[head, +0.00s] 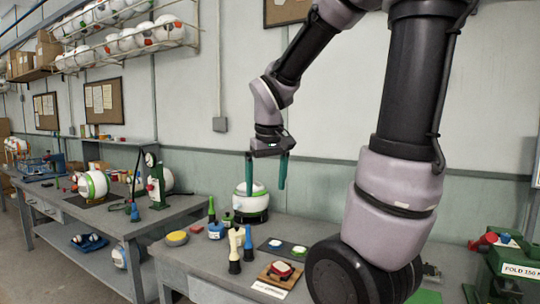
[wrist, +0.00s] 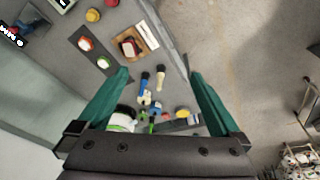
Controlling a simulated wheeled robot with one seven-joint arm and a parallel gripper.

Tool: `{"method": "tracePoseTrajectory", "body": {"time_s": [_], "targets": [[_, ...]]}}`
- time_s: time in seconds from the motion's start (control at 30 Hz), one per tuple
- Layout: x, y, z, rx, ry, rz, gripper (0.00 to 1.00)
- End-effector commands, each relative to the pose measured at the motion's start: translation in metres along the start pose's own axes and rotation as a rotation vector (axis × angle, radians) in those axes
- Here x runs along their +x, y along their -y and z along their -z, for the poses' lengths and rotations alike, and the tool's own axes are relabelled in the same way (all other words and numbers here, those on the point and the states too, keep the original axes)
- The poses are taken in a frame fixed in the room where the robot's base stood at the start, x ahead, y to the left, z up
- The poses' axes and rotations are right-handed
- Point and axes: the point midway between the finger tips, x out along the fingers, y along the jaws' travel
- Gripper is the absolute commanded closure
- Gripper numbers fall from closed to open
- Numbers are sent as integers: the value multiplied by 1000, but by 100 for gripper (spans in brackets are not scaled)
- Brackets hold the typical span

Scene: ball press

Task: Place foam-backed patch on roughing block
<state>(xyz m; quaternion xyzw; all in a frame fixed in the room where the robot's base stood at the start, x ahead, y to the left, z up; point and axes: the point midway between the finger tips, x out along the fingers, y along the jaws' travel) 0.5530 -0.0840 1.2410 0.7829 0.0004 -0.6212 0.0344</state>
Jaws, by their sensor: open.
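My gripper (head: 265,183) is open and empty, its two green fingers pointing down above the bench; they also show in the wrist view (wrist: 159,73). A wooden board (head: 265,276) lies near the bench's front edge. On it sits a dark red block with a pale top (head: 282,268); the board (wrist: 146,38) and red block (wrist: 128,45) also show in the wrist view. Whether the pale top is a separate patch, I cannot tell. A dark mat (head: 286,245) holds two small round pale patches (head: 275,243) (head: 299,250), apart from my fingers. Their backing is hidden.
Two upright brushes (head: 234,250) (head: 248,245), a yellow pad (head: 177,238) and a red pad (head: 195,228) stand near the board. A green press (head: 510,262) is at the right.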

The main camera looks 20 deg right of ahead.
Motion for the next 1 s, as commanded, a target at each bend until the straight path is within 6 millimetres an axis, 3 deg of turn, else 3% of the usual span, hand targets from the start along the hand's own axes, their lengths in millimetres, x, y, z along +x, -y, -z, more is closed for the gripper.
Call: {"method": "tracePoseTrajectory", "body": {"time_s": [0.03,0.2,0.4,1.0], "targets": [[-20,0,-9,70,-59,38,0],[-68,11,-36,271,-212,161,0],[-98,22,-56,405,-323,253,0],[-105,25,-61,436,-348,277,0]]}}
